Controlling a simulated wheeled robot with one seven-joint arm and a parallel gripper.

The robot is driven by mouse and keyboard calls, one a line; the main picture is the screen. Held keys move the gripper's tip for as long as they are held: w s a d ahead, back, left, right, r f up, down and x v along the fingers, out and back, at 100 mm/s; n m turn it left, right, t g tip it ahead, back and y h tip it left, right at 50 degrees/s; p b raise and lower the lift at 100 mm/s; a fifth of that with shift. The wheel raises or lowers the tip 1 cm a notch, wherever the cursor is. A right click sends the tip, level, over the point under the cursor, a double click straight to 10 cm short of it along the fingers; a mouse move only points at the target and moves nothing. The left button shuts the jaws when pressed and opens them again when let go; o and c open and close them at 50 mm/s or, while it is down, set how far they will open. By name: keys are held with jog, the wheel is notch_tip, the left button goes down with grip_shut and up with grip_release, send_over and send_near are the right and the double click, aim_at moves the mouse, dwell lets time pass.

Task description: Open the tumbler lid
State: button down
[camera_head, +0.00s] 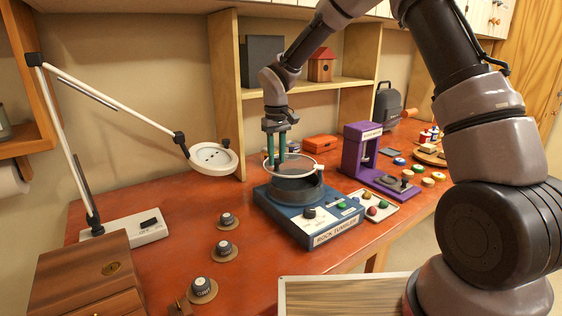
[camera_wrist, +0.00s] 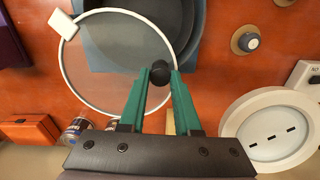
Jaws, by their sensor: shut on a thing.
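The rock tumbler (camera_head: 322,220) has a blue base and a dark grey drum (camera_head: 297,190). Its round clear lid (camera_head: 303,161) has a pale rim and a white tab at the right. The lid sits above the drum with a visible gap, and the wrist view shows the lid (camera_wrist: 110,50) offset from the drum opening. My gripper (camera_head: 275,164) comes down at the lid's left side. In the wrist view, the green fingers of my gripper (camera_wrist: 160,78) are shut on the lid's black knob (camera_wrist: 160,72). The drum's inside is mostly hidden.
A purple press (camera_head: 362,150) stands right of the tumbler, with a tray of coloured stones (camera_head: 376,206) in front of it. A magnifier lamp (camera_head: 213,157) and several knobs (camera_head: 223,248) are at left. A small orange box (camera_head: 320,142) lies behind.

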aim_at(287, 156)
jog(key=w+m, duration=0.3)
jog(key=w, duration=0.1)
jog(key=w+m, duration=0.2)
jog(key=w, duration=0.1)
jog(key=shift+d+m, duration=0.3)
jog(key=w+d+m, duration=0.2)
jog(key=w+m, duration=0.1)
jog(key=w+d+m, duration=0.1)
jog(key=shift+w+m, duration=0.3)
jog(key=shift+w, duration=0.1)
jog(key=shift+w+d+m, duration=0.65)
jog(key=shift+d+m, duration=0.05)
jog(key=shift+m, duration=0.1)
jog(key=c, duration=0.6)
grip_release()
notch_tip(287, 156, up, 11)
jog(key=shift+f, duration=0.1)
